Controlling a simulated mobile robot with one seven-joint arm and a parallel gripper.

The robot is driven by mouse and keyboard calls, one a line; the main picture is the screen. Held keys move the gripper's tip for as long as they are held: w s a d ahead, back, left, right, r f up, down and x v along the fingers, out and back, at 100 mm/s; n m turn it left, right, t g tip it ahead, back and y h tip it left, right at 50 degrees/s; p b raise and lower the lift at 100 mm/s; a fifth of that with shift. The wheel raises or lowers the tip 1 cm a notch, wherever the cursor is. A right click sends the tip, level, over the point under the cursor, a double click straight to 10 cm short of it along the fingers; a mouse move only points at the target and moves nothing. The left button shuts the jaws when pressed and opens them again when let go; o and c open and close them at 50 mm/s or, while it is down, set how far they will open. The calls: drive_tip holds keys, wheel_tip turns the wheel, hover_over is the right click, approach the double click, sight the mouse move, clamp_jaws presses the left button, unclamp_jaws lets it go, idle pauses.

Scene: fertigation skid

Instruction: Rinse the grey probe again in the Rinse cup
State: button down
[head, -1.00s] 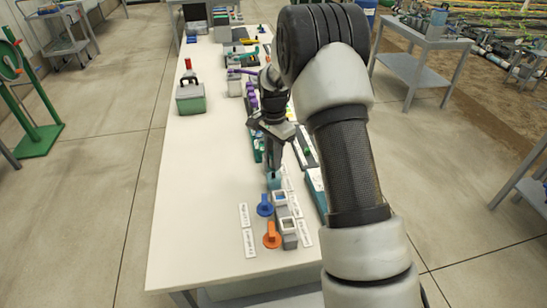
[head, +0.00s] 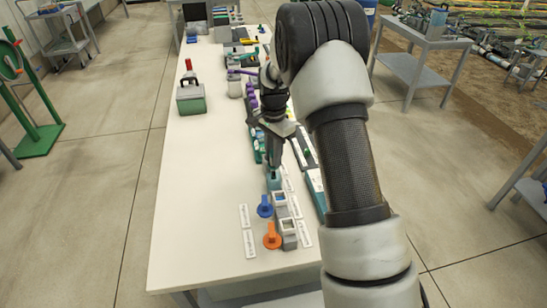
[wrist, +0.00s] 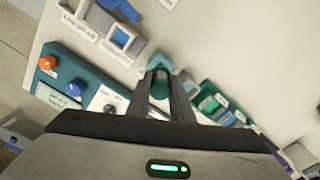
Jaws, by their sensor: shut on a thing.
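My gripper (head: 273,164) points down over the row of small holders on the long white table. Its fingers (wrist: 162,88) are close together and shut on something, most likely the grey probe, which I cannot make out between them. A teal cup (head: 273,181) stands right under the fingertips. It shows as a round teal shape between the fingers in the wrist view (wrist: 160,90). I take it for the Rinse cup, but its label is not readable. Whether the probe tip is inside or just above the cup, I cannot tell.
Two square holders, one with blue inside (head: 279,199) and one pale (head: 288,227), stand nearer, beside a blue piece (head: 264,206) and an orange piece (head: 271,237). A teal box with knobs (wrist: 62,78) is close by.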

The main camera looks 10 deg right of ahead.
drive_tip(key=shift+r+p, duration=1.7)
drive_tip(key=shift+r, duration=1.25)
